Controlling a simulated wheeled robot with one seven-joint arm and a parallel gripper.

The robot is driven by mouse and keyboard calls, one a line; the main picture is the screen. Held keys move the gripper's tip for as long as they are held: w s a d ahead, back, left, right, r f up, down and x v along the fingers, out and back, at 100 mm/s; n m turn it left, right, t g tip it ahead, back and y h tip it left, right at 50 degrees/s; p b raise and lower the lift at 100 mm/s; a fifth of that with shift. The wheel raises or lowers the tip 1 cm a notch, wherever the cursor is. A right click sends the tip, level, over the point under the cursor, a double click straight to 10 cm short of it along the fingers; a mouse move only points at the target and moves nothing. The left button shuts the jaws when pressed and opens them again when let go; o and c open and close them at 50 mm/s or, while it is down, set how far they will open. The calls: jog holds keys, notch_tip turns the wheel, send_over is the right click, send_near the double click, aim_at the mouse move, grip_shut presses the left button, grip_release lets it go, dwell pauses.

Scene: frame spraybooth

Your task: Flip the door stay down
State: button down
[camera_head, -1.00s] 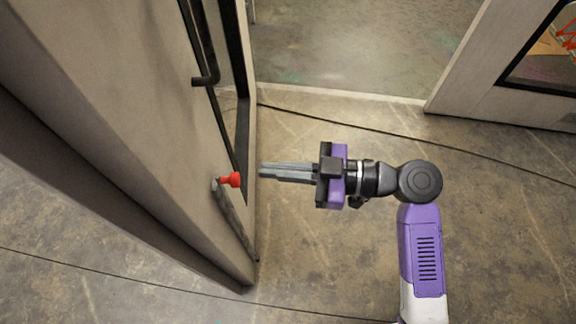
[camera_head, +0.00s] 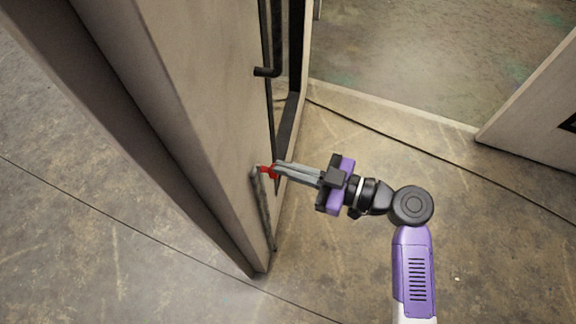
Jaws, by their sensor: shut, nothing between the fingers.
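The door stay is a grey bar (camera_head: 264,215) low on the face of the open door (camera_head: 190,110). It hangs along the door from a pivot near its top, its lower end close to the door's bottom edge. A red knob (camera_head: 266,170) sticks out at the top of the stay. My gripper (camera_head: 277,170) is shut, with its fingertips at the red knob and partly covering it. They look in contact with it, but I cannot be sure. No part of the knob shows between the fingers.
A black door handle (camera_head: 267,71) sticks out above the stay, by the dark glazed strip. A pale wall or door panel (camera_head: 535,110) stands at the right. The concrete floor (camera_head: 480,230) between is clear, with a thin dark line across it.

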jog(key=shift+f, duration=0.1)
notch_tip(320, 180, down, 5)
jog(key=b, duration=0.5)
